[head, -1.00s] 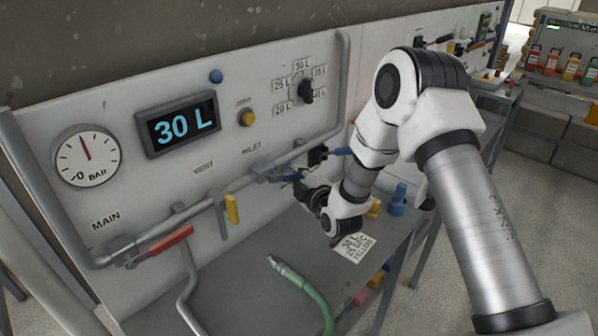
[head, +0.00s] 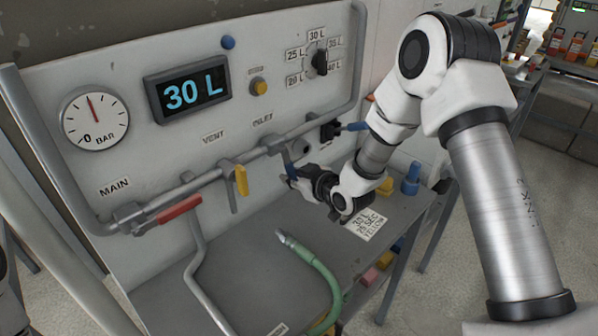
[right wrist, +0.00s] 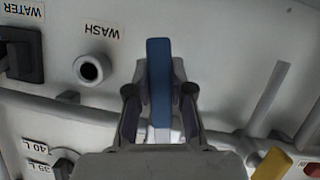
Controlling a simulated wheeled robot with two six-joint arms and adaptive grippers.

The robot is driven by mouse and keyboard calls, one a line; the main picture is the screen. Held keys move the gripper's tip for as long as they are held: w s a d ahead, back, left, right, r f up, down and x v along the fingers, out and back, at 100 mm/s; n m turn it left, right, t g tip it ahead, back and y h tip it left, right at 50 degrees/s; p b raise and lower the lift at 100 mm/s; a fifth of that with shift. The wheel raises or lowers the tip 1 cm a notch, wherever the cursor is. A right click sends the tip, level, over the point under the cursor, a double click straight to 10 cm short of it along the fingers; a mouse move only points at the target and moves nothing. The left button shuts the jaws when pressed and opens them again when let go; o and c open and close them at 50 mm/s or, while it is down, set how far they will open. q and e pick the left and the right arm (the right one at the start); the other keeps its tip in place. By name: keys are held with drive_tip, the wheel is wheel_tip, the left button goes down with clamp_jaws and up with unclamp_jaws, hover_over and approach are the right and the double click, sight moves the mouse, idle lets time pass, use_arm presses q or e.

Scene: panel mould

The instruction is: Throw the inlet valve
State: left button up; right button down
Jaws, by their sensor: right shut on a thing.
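The inlet valve's blue lever (head: 289,160) is on the pipe below the INLET label in the head view. It slants down from the pipe. In the right wrist view the blue lever (right wrist: 160,80) stands upright in the picture, roughly across the pipe. My right gripper (head: 293,174) is at the lever, with its fingers on both sides of it. In the right wrist view the gripper (right wrist: 159,100) is shut on the lever, which hides part of the valve body behind. My left gripper is not in view.
The yellow vent lever (head: 241,180) hangs left of the inlet valve, and the red main lever (head: 179,209) lies along the pipe. The display (head: 188,93) reads 30 L. A green hose (head: 318,267) and a note card (head: 364,224) lie on the bench below.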

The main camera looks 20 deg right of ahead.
drive_tip(key=shift+s+a+f+m+y, duration=0.1)
drive_tip(key=shift+s+a+m+y, duration=0.1)
drive_tip(key=shift+a+m+y, duration=0.25)
drive_tip(key=shift+s+a+m+y, duration=0.15)
drive_tip(key=shift+a+m+y, duration=0.1)
drive_tip(key=shift+a+m, duration=0.35)
drive_tip(key=c, duration=1)
unclamp_jaws()
drive_tip(key=shift+w+a+g, duration=0.15)
drive_tip(key=shift+g, duration=0.15)
drive_tip(key=v, duration=1.2)
drive_tip(key=shift+f, duration=0.15)
